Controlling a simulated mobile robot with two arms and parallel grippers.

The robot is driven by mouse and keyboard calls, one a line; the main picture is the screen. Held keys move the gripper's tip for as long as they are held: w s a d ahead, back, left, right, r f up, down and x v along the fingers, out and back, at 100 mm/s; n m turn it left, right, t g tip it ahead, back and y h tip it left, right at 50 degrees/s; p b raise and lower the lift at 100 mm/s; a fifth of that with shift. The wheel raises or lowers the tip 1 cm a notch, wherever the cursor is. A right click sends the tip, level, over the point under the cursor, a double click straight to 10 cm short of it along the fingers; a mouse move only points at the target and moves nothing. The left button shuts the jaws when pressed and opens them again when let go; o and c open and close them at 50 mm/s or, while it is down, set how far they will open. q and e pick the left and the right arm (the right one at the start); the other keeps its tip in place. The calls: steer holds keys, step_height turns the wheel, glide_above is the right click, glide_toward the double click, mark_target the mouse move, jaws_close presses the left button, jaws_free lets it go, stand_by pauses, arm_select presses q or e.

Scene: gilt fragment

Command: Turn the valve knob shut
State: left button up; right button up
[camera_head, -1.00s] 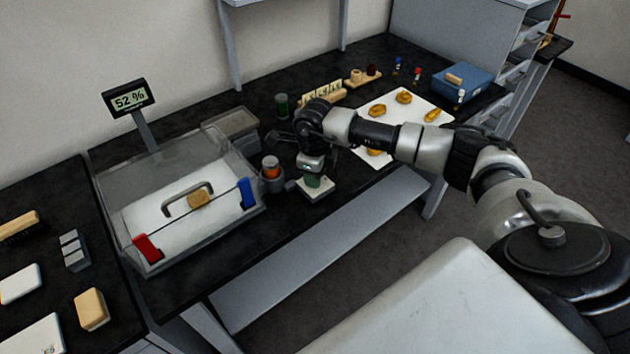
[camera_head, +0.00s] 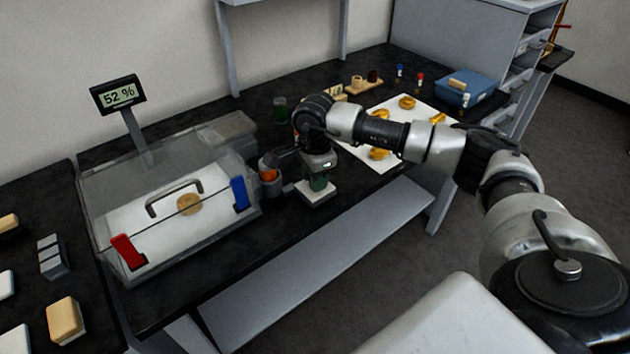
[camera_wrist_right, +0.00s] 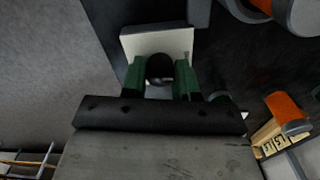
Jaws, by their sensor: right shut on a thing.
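The valve knob (camera_wrist_right: 160,68) is a dark rounded piece above a small white base plate (camera_wrist_right: 182,40). In the head view the plate (camera_head: 316,195) lies near the table's front edge, and my gripper hides the knob. My right gripper (camera_wrist_right: 160,80) points down over the plate, with its green fingers on either side of the knob, shut on it. In the head view it shows as a dark body with green fingers (camera_head: 318,183). My left gripper is in neither current view.
A canister with orange contents (camera_head: 268,173) stands just left of my right gripper. A clear case (camera_head: 215,207) with a gilt fragment (camera_head: 189,204) is further left, beside a display (camera_head: 118,96) reading 52 %. A white sheet (camera_head: 360,155) with gold pieces lies right.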

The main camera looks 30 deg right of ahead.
steer(key=shift+w+r+n, duration=0.1)
steer(key=shift+n, duration=0.2)
stand_by(0.4)
steer(key=o, duration=0.9)
step_height(320, 180, up, 11)
steer(key=shift+f+b, duration=0.15)
steer(key=shift+b, duration=0.55)
